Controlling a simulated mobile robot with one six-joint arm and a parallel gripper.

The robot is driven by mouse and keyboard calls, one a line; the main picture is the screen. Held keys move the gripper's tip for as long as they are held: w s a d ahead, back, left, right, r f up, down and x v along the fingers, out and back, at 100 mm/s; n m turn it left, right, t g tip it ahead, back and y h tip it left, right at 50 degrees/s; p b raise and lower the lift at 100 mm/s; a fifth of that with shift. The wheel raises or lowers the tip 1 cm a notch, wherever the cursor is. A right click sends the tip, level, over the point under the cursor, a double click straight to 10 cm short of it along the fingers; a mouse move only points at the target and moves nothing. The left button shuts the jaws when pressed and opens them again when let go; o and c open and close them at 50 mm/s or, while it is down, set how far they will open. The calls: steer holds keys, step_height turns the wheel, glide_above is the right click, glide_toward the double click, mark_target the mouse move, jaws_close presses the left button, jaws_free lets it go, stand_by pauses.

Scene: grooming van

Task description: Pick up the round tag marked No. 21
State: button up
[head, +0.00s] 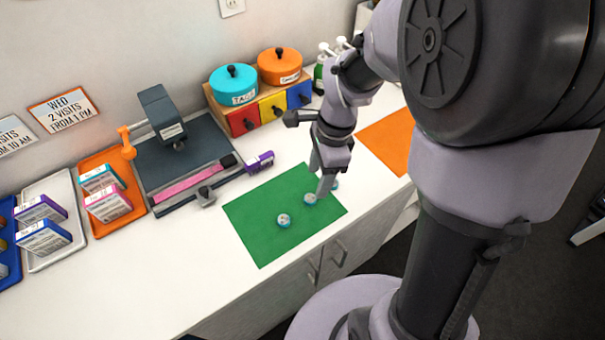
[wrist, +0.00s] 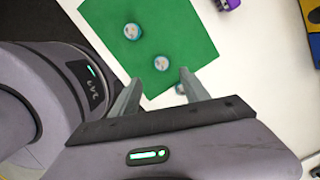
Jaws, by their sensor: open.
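Several small round tags with pale faces and teal rims are on the green mat (head: 262,232). One round tag (head: 283,220) lies toward the mat's left, clear of my gripper. A second round tag (head: 310,199) is right by my fingertips, and a third (head: 335,184) is partly hidden behind them. The wrist view shows a tag at upper left (wrist: 131,31), a middle tag (wrist: 161,63) and one partly hidden by a finger (wrist: 180,89). The numbers are too small to read. My gripper (wrist: 158,84) is open and empty, low over the mat.
An orange mat (head: 388,140) lies to the right. A purple marker-like item (head: 259,163) lies behind the green mat. A dark press (head: 163,118), a drawer box (head: 272,109) with two lidded pots, and trays of boxes (head: 103,203) line the wall. The counter's front left is clear.

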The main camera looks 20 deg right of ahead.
mark_target(310, 198)
steer(key=f+b, duration=0.1)
steer(key=f, duration=0.1)
steer(key=a+f+b, duration=0.1)
steer(key=f, duration=0.2)
steer(key=f+b, duration=0.2)
steer(key=f, duration=0.1)
steer(key=shift+w+a, duration=0.15)
steer(key=shift+w, duration=0.1)
steer(key=shift+r, duration=0.1)
jaws_close()
